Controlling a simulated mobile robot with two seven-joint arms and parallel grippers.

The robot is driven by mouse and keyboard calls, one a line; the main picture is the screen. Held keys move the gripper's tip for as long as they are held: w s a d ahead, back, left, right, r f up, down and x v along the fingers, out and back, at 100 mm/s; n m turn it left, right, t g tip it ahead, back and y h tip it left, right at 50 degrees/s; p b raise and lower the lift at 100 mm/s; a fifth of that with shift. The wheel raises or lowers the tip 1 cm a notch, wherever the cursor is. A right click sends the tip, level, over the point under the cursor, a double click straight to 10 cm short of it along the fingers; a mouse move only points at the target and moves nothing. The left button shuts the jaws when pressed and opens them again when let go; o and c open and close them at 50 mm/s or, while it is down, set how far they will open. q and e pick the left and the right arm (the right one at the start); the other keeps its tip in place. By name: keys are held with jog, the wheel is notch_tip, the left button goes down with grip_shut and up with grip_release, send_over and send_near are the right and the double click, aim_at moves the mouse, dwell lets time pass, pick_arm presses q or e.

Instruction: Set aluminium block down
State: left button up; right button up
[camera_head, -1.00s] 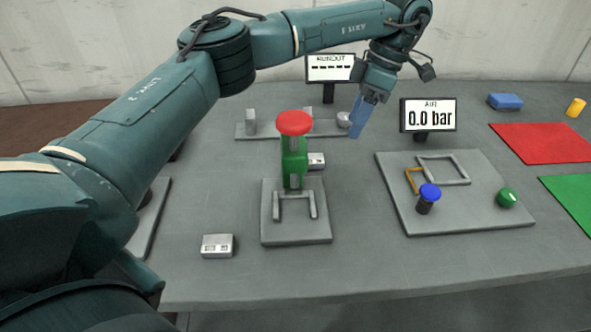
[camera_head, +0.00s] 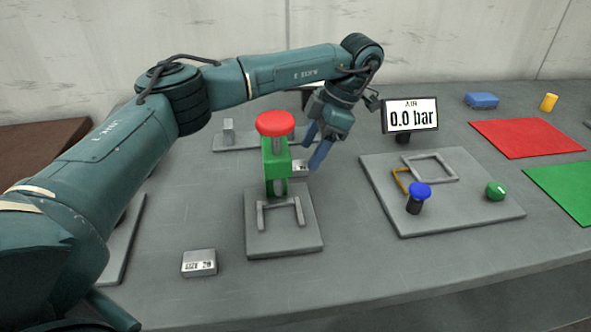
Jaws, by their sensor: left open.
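A small aluminium block (camera_head: 300,168) with a dark marking sits just behind and right of the green screw jack (camera_head: 276,168), partly hidden by it. My left gripper (camera_head: 314,149) is open, its blue fingers pointing down close by the block; I cannot tell whether they touch it. A second aluminium block (camera_head: 199,263), marked with a size, lies on the table at the front left. The jack has a red round top (camera_head: 275,123) and stands at the back of a grey plate (camera_head: 284,240) with a U-shaped frame. My right gripper is not in view.
A display reading 0.0 bar (camera_head: 410,115) stands behind a grey plate (camera_head: 470,215) with a blue knob (camera_head: 420,191) and a green knob (camera_head: 495,190). Red (camera_head: 525,138) and green (camera_head: 570,185) mats lie at the right. The front table is mostly clear.

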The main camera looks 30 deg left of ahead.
aim_at(304, 164)
pick_arm(q)
jog(key=shift+x, duration=1.5)
jog(key=shift+c, duration=0.2)
jog(key=c, duration=1.1)
jog(key=shift+c, duration=0.3)
jog(key=shift+r, duration=0.15)
